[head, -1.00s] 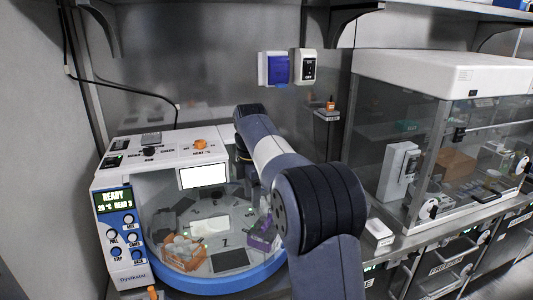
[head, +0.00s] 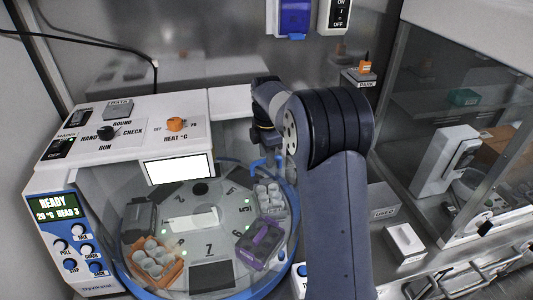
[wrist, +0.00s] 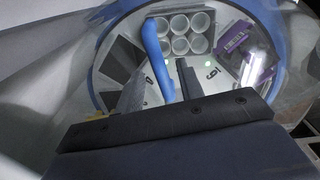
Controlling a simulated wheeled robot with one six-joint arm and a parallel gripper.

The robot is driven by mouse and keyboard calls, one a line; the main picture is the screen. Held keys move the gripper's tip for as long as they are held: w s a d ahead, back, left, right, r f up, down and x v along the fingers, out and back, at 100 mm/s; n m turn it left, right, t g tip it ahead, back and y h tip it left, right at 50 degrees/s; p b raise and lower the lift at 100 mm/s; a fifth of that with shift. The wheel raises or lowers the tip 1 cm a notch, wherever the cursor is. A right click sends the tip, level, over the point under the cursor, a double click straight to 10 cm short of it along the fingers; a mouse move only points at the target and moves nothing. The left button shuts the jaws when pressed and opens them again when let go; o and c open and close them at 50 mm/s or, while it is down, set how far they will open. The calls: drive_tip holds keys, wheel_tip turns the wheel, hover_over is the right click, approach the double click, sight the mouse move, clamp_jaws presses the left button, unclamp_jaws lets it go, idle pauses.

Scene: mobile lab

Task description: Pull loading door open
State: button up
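The white-and-blue machine (head: 130,135) has a clear cover over a round deck with a blue rim (head: 245,290). The loading door appears to be part of the clear front, and its edges are hard to make out. A blue bar handle (head: 257,165) shows beside my gripper (head: 270,160) at the right of the deck. In the wrist view the blue handle (wrist: 158,62) runs between the two fingers of my gripper (wrist: 160,85). The fingers are apart, with a gap showing on each side of the bar. My arm hides part of the machine's right side.
On the deck are an orange rack (head: 155,262) of white cups, a purple box (head: 260,245) and a grey rack of cups (head: 269,198). A glass cabinet (head: 470,130) stands at the right. A small white box (head: 404,243) lies on the bench.

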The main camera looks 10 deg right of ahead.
clamp_jaws()
idle(0.4)
